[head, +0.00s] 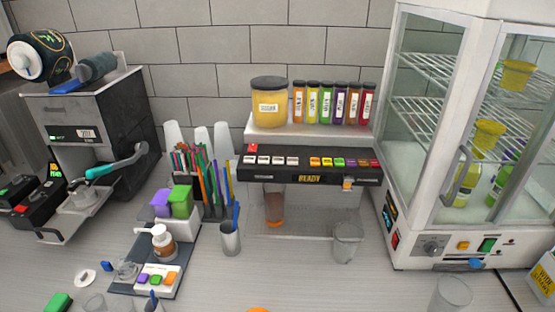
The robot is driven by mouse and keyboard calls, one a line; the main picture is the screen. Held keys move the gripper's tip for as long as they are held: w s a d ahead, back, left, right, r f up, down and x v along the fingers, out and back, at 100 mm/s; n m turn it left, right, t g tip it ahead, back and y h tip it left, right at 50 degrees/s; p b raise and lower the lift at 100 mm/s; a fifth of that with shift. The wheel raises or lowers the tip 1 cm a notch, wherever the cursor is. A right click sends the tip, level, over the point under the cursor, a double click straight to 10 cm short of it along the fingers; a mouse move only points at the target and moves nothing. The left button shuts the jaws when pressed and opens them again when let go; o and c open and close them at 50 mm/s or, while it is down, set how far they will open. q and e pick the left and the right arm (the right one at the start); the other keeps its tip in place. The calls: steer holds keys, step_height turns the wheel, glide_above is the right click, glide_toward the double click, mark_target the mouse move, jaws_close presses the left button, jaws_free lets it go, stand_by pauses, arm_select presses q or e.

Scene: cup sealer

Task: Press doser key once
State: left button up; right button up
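The doser is a black bar-shaped unit (270,172) at the centre back, with a lit READY label (309,179) on its front. Its sloping top carries a red key (252,149), a row of white keys (278,160) on the left, and coloured keys (327,162) in yellow, orange, green, purple and red on the right. Key markings are too small to read. No gripper shows in the head view, and nothing touches the keys.
Jars (270,102) stand on the shelf behind the keys. Below the doser are a clear cup (347,241) and an amber-filled tube (275,209). A straw holder (205,205) and metal cup (230,238) stand left; a glass cabinet (425,120) stands right. The front centre counter is mostly clear.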

arm_select(q)
jaws_close()
steer(key=shift+d, duration=0.15)
stand_by(1.4)
